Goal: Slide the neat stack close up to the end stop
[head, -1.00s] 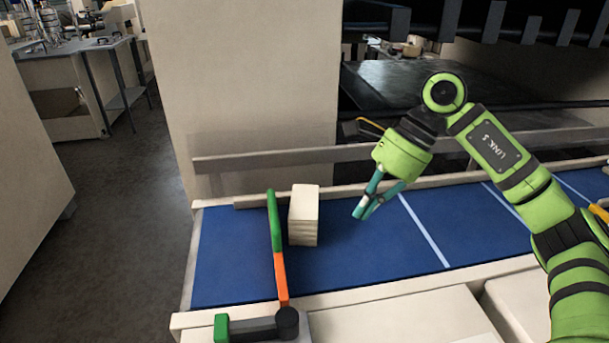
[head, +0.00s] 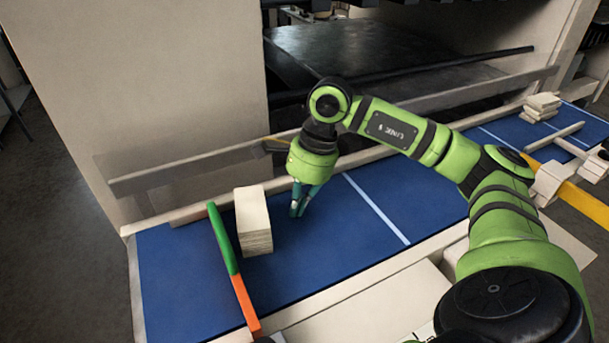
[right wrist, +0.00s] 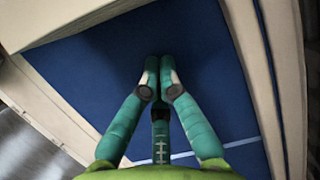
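The neat stack of pale sheets (head: 254,223) stands upright on the blue belt (head: 185,270), just right of the green and orange bar (head: 228,252), which looks like the end stop. The gap between stack and bar looks small; I cannot tell if they touch. My right gripper (head: 298,211) points down just right of the stack, apart from it, its fingers close together and empty. In the right wrist view its fingertips (right wrist: 159,70) are together over bare belt, and a pale block, probably the stack (right wrist: 60,22), shows at top left. My left gripper is not in view.
A clear guard and pale rail (head: 165,180) run along the belt's far side. An uneven pale stack (head: 541,106) and a pale bar (head: 556,136) lie at the belt's right end. The belt right of my gripper is mostly clear, crossed by white lines.

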